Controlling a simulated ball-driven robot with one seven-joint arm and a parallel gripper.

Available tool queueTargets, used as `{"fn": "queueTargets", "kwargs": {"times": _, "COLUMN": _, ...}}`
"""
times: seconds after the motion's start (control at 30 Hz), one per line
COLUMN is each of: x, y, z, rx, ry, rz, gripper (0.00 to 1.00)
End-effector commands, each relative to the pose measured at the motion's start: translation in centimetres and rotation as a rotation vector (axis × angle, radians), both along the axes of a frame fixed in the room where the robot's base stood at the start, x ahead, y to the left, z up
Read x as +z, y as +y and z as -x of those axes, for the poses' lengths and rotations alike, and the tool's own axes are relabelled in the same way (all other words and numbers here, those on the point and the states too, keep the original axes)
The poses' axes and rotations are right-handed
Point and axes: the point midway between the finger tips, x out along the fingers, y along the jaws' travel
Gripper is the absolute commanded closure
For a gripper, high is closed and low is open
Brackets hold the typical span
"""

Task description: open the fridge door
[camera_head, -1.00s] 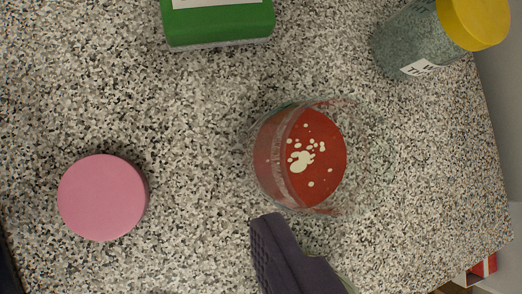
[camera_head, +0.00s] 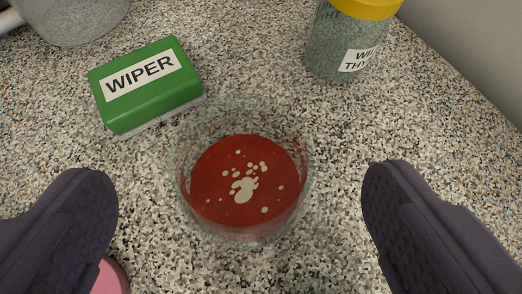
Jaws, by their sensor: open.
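No fridge or fridge door is in view. My gripper (camera_head: 240,225) is open, with one dark finger at the left and one at the right of the head camera view. Between the fingers, and apart from both, stands a clear glass (camera_head: 296,150) with red liquid and pale flecks in it. The glass stands on a speckled countertop. Nothing is held.
A green box labelled WIPER (camera_head: 150,85) lies behind the glass at the left. A jar with a yellow lid (camera_head: 345,45) stands at the back right. A grey pot (camera_head: 75,18) is at the top left. A pink round thing (camera_head: 112,278) is partly hidden by the left finger.

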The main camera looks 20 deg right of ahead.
Motion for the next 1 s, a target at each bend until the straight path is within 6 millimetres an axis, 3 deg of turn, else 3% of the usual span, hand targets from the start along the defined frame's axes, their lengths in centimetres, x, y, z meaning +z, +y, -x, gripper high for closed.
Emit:
{"fn": "queueTargets", "kwargs": {"times": 0.23, "x": -2.5, "y": -1.1, "z": -3.0, "rx": -0.001, "ry": 0.000, "rz": 0.000, "gripper": 0.02}}
{"fn": "queueTargets", "kwargs": {"times": 0.47, "x": -2.5, "y": -1.1, "z": -3.4, "rx": 0.001, "ry": 0.001, "rz": -0.001, "gripper": 0.02}}
{"fn": "queueTargets", "kwargs": {"times": 0.57, "x": -2.5, "y": -1.1, "z": -3.4, "rx": 0.001, "ry": 0.001, "rz": 0.000, "gripper": 0.20}}
{"fn": "queueTargets", "kwargs": {"times": 0.9, "x": -2.6, "y": -1.1, "z": -3.3, "rx": 0.001, "ry": 0.004, "rz": -0.001, "gripper": 0.99}}
{"fn": "queueTargets", "kwargs": {"times": 1.0, "x": -2.6, "y": -1.0, "z": -3.3, "rx": 0.002, "ry": 0.004, "rz": -0.002, "gripper": 1.00}}
